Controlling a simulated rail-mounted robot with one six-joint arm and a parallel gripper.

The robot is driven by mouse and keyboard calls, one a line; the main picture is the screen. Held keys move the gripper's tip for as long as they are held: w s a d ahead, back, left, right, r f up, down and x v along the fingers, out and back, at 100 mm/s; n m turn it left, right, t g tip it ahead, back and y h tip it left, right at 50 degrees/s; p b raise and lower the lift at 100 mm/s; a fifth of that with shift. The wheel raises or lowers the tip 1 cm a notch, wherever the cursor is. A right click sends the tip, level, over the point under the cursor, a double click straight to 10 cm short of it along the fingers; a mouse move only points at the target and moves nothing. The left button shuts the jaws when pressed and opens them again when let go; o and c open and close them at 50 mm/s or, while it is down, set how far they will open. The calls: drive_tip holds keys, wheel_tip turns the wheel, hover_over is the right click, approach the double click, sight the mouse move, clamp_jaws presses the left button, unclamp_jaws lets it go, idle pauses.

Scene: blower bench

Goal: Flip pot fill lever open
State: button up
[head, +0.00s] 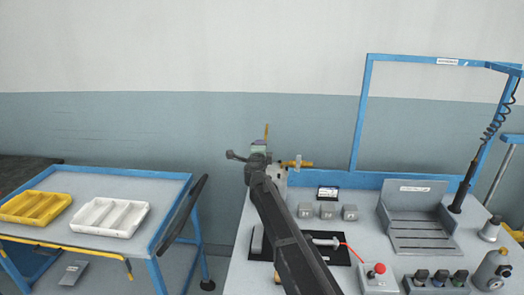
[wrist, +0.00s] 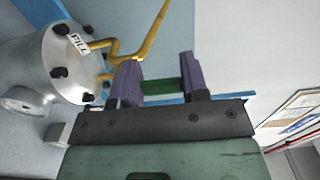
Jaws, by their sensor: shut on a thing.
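The metal pot (wrist: 82,68) shows in the wrist view at the left, tilted in the picture, with a FILL label (wrist: 77,43) on its lid. A bent yellow lever (wrist: 143,45) rises beside that label and passes behind my left finger. My gripper (wrist: 160,87) has two purple fingers, shut on a small green piece (wrist: 159,86). I cannot tell whether the green piece joins the yellow lever. In the head view my gripper (head: 259,147) is at the pot's place at the bench back, and my arm hides most of the pot. A yellow lever (head: 267,131) stands up there.
A yellow fitting (head: 298,163) sticks out right of my gripper. The bench holds grey blocks (head: 328,211), a red button box (head: 377,278) and a grey tray (head: 415,215). A blue frame (head: 361,115) stands at the right. A cart (head: 165,188) with trays is at the left.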

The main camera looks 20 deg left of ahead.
idle(0.4)
drive_tip(key=o, duration=0.9)
drive_tip(key=v, duration=1)
drive_tip(key=shift+s+d, duration=0.1)
drive_tip(key=shift+s, duration=0.3)
